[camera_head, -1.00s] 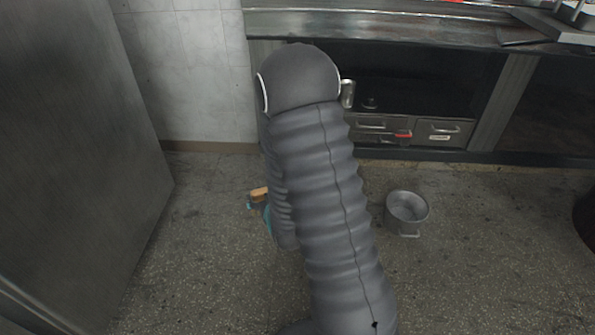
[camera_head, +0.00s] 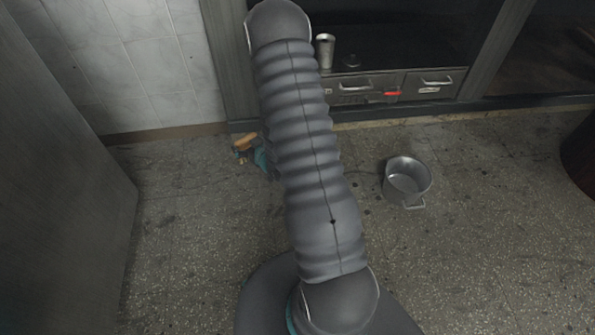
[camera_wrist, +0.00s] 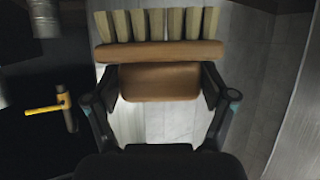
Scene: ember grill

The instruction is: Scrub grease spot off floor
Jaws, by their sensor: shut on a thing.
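A wooden brush (camera_wrist: 160,53) with pale stiff bristles is between the two fingers of my gripper (camera_wrist: 160,85), which is shut on its brown handle. In the wrist view the bristles point to the top of the picture. In the head view the brush (camera_head: 245,142) shows in part to the left of my arm, near the wall foot, with the teal of my gripper (camera_head: 262,158) beside it. My arm hides most of the gripper. The speckled floor (camera_head: 190,220) has small dark marks, and I cannot tell which is the grease spot.
A metal pot (camera_head: 407,181) stands on the floor to the right of my arm. A shelf unit with drawers (camera_head: 435,84) and a metal cup (camera_head: 325,50) is at the back. A tall metal panel (camera_head: 60,190) bounds the left. A yellow-handled tool (camera_wrist: 52,108) shows in the wrist view.

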